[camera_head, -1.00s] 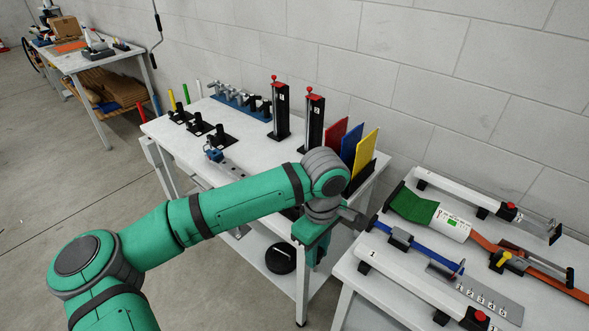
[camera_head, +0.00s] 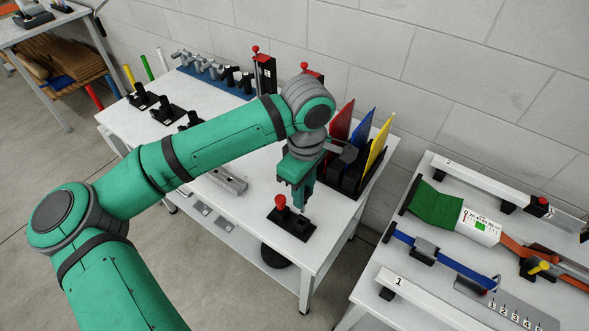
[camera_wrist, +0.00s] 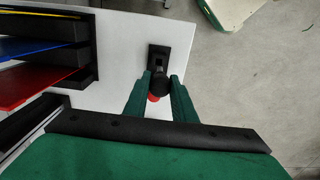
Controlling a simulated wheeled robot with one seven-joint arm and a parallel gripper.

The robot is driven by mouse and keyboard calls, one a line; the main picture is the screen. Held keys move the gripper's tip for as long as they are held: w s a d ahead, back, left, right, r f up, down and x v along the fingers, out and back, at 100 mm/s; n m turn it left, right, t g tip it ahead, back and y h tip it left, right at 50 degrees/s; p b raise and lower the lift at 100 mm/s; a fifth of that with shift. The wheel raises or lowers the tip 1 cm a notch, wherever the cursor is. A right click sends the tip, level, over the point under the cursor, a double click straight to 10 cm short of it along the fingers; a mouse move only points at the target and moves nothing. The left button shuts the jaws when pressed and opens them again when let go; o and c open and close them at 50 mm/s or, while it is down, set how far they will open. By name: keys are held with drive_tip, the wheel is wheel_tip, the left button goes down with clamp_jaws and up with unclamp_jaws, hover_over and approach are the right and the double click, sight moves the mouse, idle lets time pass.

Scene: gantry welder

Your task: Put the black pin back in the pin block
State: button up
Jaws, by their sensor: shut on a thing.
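My gripper (camera_head: 302,204) points down over the front right corner of the white table, just above and beside a black block with a red knob (camera_head: 281,203), which I take for the pin block (camera_head: 290,225). In the wrist view, its two green fingers (camera_wrist: 162,84) are shut on a round black thing, the black pin (camera_wrist: 161,87). The block's dark plate (camera_wrist: 158,54) shows beyond the fingertips, with a small grey patch on it. Part of the red knob (camera_wrist: 153,98) shows below the pin. I cannot tell whether the pin touches the block or sits in it.
Red, blue and yellow panels (camera_head: 374,145) stand in a black rack close behind my gripper. A grey metal bar (camera_head: 228,180) lies to the left on the white table (camera_head: 250,215). A second bench (camera_head: 410,205) with belts stands at right, across a gap.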

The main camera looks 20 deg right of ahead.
sight(302, 212)
drive_tip(key=shift+w+d+f, duration=0.1)
drive_tip(key=shift+w+f, duration=0.15)
drive_tip(key=shift+w, duration=0.25)
drive_tip(key=shift+w+f, duration=0.1)
drive_tip(key=shift+f, duration=0.15)
drive_tip(key=shift+s+f, duration=0.3)
drive_tip(key=shift+f, duration=0.35)
drive_tip(key=shift+s+a+f, duration=0.1)
drive_tip(key=shift+a+f, duration=0.1)
drive_tip(key=shift+f, duration=1.15)
drive_tip(key=shift+d+f, duration=0.1)
drive_tip(key=shift+f, duration=0.1)
drive_tip(key=shift+f, duration=2.15)
drive_tip(key=o, duration=1.2)
drive_tip(key=shift+c, duration=0.2)
